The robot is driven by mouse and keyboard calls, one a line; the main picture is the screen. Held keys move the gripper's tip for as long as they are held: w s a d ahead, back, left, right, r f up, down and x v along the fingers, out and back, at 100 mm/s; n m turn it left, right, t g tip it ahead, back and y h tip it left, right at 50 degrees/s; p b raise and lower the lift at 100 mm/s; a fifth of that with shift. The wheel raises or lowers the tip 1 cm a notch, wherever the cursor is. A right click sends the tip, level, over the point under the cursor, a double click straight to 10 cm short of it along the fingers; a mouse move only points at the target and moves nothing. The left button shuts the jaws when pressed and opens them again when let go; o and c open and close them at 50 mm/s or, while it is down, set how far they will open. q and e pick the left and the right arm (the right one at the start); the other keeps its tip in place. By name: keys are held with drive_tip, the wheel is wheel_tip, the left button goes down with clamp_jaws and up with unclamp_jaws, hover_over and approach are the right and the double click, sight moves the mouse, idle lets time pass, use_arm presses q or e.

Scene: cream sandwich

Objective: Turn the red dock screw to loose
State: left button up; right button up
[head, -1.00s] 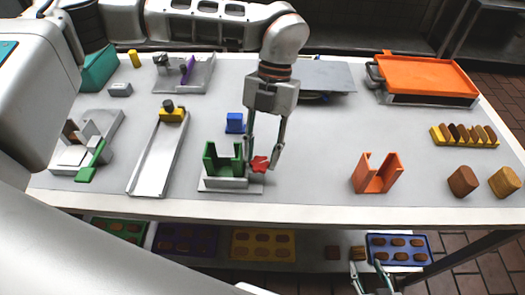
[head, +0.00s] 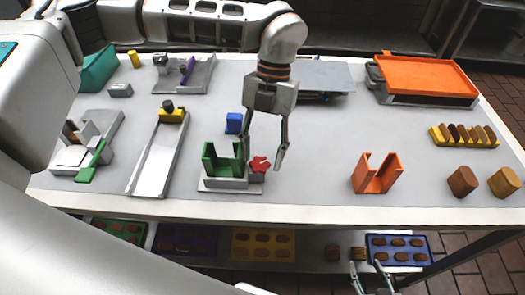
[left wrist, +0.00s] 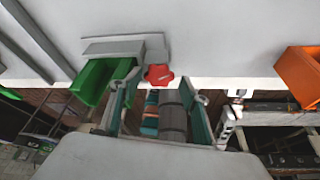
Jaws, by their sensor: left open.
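The red dock screw (head: 260,165) is a star-shaped knob on the right side of the grey dock base (head: 230,187), which holds a green U-shaped bracket (head: 222,168). My left gripper (head: 263,166) is open, pointing down, with one finger on each side of the screw and a gap to its right finger. In the left wrist view the screw (left wrist: 158,75) shows near the fingertips, between the open fingers (left wrist: 158,88). The left finger is close to the green bracket. My right gripper (head: 367,266) is low by the shelf, its fingers apart.
An orange bracket (head: 376,174) stands to the right, with clear table between. A blue block (head: 234,123) sits behind the dock. A grey chute (head: 160,155) lies to the left. Trays, including a blue one (head: 427,258), lie on the lower shelf.

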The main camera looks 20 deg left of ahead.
use_arm(q)
drive_tip(key=shift+a+f, duration=0.1)
use_arm(e)
drive_tip(key=shift+d+f, duration=0.1)
use_arm(q)
drive_tip(key=v, duration=0.8)
idle(0.3)
